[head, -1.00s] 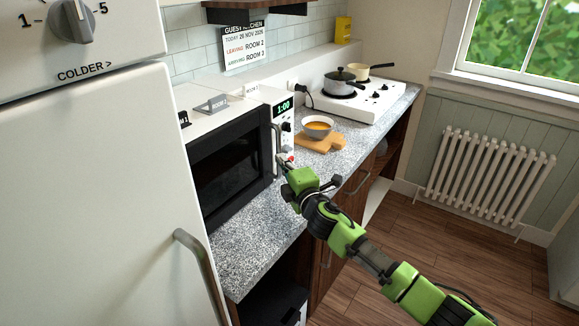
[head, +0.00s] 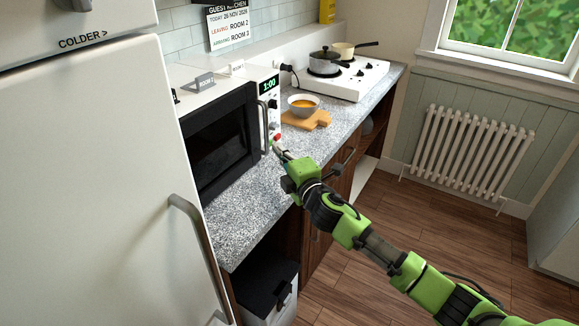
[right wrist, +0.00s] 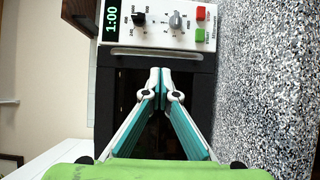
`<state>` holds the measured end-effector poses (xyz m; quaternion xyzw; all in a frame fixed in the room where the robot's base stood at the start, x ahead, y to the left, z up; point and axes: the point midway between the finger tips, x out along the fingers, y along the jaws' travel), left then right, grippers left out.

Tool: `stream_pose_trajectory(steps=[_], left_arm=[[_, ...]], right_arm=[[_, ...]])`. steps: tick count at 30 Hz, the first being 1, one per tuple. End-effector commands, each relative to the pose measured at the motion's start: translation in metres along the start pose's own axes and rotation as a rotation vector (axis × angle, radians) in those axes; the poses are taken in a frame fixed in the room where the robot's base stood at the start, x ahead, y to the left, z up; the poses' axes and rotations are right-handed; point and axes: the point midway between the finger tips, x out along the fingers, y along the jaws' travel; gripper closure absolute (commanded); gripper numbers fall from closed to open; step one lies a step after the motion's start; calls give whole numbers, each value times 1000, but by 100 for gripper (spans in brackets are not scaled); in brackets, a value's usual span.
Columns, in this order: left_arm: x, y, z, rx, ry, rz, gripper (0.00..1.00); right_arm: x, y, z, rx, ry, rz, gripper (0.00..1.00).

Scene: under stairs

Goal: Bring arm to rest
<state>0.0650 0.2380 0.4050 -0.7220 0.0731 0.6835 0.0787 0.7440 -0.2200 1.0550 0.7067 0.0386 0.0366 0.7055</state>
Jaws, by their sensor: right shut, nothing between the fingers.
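My right gripper (head: 279,149) is shut and empty, in front of the lower part of the microwave's control panel (head: 269,108). Its arm comes in from the lower right of the head view. In the right wrist view the right gripper's fingertips (right wrist: 160,72) meet just below the microwave handle (right wrist: 158,53), with the dark door behind them. Whether the fingertips touch the microwave (head: 221,143) is unclear. The panel shows 1:00 and has knobs, a red button (right wrist: 201,13) and a green button (right wrist: 200,35). My left gripper is not in view.
The fridge (head: 90,180) fills the left side. A dark-lidded bin (head: 265,285) stands below. Floor (head: 390,225) is open towards the radiator (head: 470,155).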

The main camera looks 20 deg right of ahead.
Motion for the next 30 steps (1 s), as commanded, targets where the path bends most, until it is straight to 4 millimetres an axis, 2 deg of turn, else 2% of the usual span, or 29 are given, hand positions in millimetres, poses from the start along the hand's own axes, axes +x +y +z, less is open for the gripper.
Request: stream_pose_trajectory(steps=[6,8,13,18,21,23,26,29,30], left_arm=[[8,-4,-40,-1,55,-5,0],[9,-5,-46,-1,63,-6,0],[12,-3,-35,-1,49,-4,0],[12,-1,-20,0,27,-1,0],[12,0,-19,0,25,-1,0],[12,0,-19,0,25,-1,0],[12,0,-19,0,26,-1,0],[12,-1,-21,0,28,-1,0],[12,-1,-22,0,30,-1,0]], right_arm=[[-36,-2,-1,-2,2,-1,100],[-44,-2,-2,-2,2,-1,100],[-59,-1,-2,-1,0,-1,100],[-64,0,-2,-1,1,-1,100],[-68,-6,-4,26,-7,-14,100],[-76,-16,-5,79,-26,-41,100],[-101,-49,-8,240,-94,-129,100],[-145,-96,-11,463,-208,-267,100],[-166,-115,-13,556,-261,-328,100]])
